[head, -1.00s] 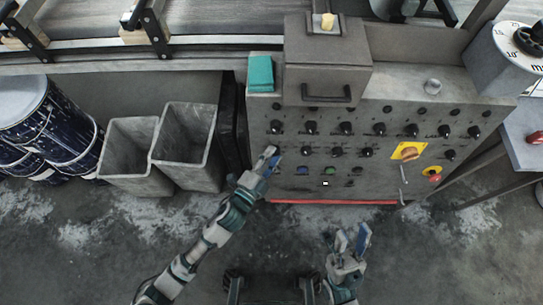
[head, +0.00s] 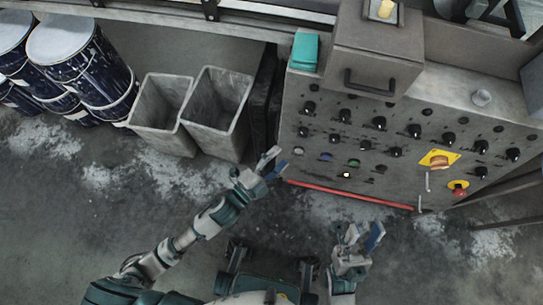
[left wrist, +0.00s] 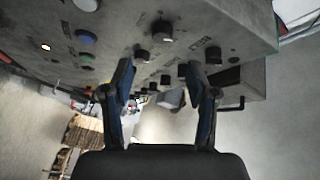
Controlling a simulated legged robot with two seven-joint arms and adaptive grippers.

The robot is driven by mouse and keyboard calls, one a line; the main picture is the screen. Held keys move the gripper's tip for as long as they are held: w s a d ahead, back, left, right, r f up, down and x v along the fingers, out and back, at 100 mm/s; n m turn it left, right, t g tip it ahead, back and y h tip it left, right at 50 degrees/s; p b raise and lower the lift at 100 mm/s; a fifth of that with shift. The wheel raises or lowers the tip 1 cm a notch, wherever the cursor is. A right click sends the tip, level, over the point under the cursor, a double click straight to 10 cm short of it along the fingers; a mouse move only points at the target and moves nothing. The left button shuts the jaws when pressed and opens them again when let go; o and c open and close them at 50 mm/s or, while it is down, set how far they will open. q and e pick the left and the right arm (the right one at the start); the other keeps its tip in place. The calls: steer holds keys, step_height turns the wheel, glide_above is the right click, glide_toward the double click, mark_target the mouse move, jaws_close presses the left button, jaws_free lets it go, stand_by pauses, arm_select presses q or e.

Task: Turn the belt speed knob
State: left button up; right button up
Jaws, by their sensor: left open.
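The grey control panel (head: 400,165) carries several black knobs in rows, such as one at its upper left (head: 309,107). I cannot read which knob is the belt speed one. My left gripper (head: 273,164) is open and empty, by the panel's lower left edge in the head view. In the left wrist view its two blue fingers (left wrist: 160,78) are spread, with the panel face above them. One black knob (left wrist: 162,31) shows above and between the fingertips, apart from them. My right gripper (head: 364,238) has its fingers apart, empty, below the panel's front.
Two grey bins (head: 218,112) stand left of the panel, with dark drums (head: 82,62) further left. A yellow-backed switch (head: 439,160) and a red stop button (head: 459,188) sit at the panel's right. A teal block (head: 304,51) lies on top. The floor before the panel is clear.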

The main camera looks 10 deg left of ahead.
arm_select(q)
steer(key=v, duration=0.3)
steer(key=shift+w, duration=0.1)
stand_by(0.4)
